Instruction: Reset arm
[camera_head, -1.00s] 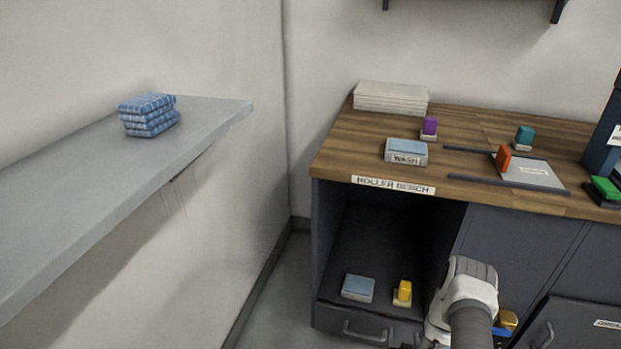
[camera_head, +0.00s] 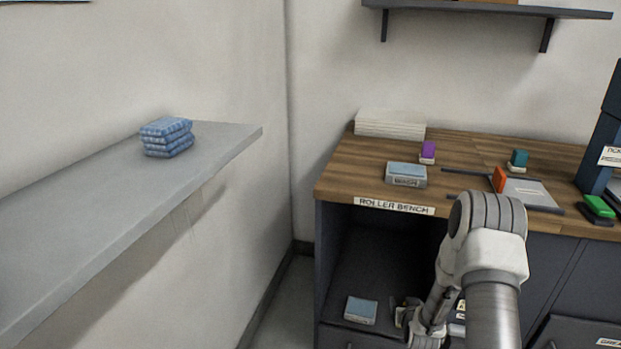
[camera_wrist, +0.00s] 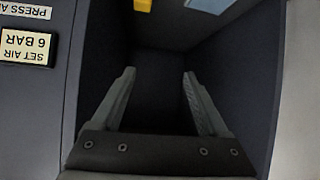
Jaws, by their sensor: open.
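My gripper (camera_wrist: 159,76) is open in the wrist view, with nothing between its two fingers. It points into the dark open compartment (camera_wrist: 262,75) below the roller bench. In the head view my arm reaches down in front of the bench, and my gripper (camera_head: 402,316) is low at the compartment's opening, partly hidden by my wrist. A yellow block (camera_wrist: 143,5) shows at the top edge of the wrist view, beyond the fingers and apart from them. In the head view my arm or gripper hides it.
A blue-topped box (camera_head: 361,310) lies in the compartment left of my gripper. The wooden bench top (camera_head: 345,180) holds a WASH box (camera_head: 406,174), a purple block (camera_head: 428,152), an orange block (camera_head: 499,179) and others. A grey shelf (camera_head: 90,215) with folded blue cloths (camera_head: 166,137) is at left.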

